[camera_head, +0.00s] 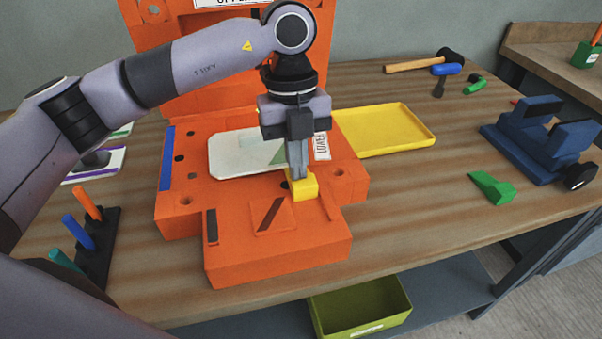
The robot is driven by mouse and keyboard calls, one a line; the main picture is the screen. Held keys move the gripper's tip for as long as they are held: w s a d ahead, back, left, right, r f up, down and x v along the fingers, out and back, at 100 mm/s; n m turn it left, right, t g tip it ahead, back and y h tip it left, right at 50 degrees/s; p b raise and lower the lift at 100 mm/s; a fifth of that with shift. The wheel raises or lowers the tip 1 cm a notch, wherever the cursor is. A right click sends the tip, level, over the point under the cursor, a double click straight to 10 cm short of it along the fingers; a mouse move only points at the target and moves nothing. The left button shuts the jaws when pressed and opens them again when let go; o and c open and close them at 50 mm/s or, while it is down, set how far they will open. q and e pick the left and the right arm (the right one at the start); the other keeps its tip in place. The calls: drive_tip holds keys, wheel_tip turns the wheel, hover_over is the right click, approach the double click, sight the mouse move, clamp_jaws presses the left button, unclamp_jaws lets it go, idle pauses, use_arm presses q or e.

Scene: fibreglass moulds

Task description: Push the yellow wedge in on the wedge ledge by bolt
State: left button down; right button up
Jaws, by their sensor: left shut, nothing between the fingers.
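The yellow wedge (304,187) sits on the orange lower mould (240,262), near the middle of its front side. My left gripper (297,172) points down with its shut fingertips at the wedge's back top edge. They look to be touching it, but a small gap cannot be ruled out. Nothing is held between the fingers. The gripper hides part of the wedge's far side. I cannot single out the bolt or see how deep the wedge sits on its ledge. My right gripper is not in view.
A yellow tray (385,130), a green wedge (491,187) and a blue vise (540,140) are on the table to the right. A hammer (425,63) lies at the back. A rack (97,250) with coloured handles stands at left. The table's right front is clear.

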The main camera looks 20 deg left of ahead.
use_arm(q)
drive_tip(key=shift+w+a+f, duration=0.15)
drive_tip(key=shift+a+f, duration=0.15)
drive_tip(key=shift+f, duration=0.15)
drive_tip(key=shift+r+p, duration=0.6)
drive_tip(key=shift+r, duration=0.2)
